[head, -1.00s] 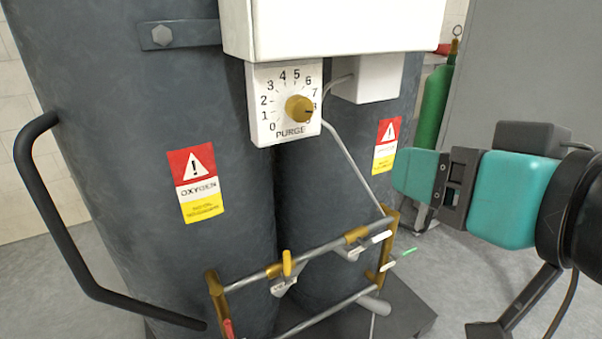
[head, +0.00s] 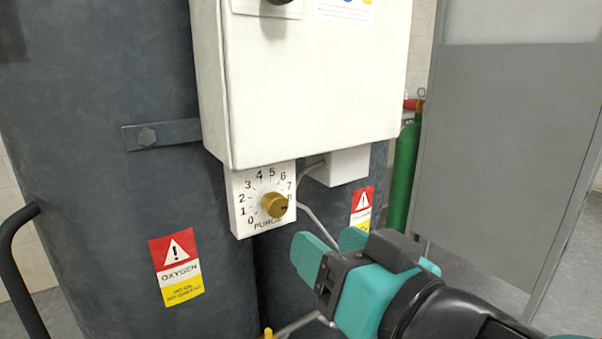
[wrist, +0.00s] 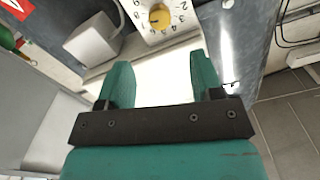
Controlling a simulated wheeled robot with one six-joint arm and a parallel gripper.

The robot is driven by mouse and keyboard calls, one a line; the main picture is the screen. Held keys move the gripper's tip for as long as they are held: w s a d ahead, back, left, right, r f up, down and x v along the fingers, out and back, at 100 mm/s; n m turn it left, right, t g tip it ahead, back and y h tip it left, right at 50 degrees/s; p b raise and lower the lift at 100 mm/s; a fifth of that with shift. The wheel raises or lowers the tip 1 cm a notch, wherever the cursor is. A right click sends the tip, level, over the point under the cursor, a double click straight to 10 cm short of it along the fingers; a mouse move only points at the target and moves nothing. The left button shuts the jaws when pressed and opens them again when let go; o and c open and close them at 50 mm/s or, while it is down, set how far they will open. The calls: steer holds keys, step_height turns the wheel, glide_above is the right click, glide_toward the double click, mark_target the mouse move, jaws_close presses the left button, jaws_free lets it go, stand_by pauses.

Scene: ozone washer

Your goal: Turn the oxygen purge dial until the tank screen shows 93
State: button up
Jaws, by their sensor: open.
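The purge dial is a brass knob (head: 275,205) on a white plate (head: 240,215) marked PURGE with printed numbers, below a white cabinet. In the head view its dark pointer mark faces right, near the 8. The knob also shows in the wrist view (wrist: 159,17), beyond my fingers near the top edge. My gripper (head: 327,244) is open and empty, to the right of and a little below the dial, apart from it. In the wrist view its two teal fingers (wrist: 160,78) are spread. No tank screen reading is visible.
The white cabinet (head: 300,95) hangs above the dial. A small white box (head: 342,166) and a thin pipe sit right of it. Dark tanks (head: 110,200) with oxygen labels (head: 177,268) stand behind. A green cylinder (head: 403,175) and grey panel (head: 510,130) are at right.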

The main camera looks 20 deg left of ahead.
mark_target(279, 207)
steer(key=p+x, duration=0.7)
steer(key=x, duration=0.3)
steer(key=shift+w+a+r, duration=0.15)
steer(key=shift+w+r, duration=0.05)
steer(key=shift+w, duration=0.05)
steer(key=shift+w+a+f+p, duration=0.2)
steer(key=shift+w+a+p, duration=0.1)
steer(key=shift+a, duration=0.1)
steer(key=c, duration=0.9)
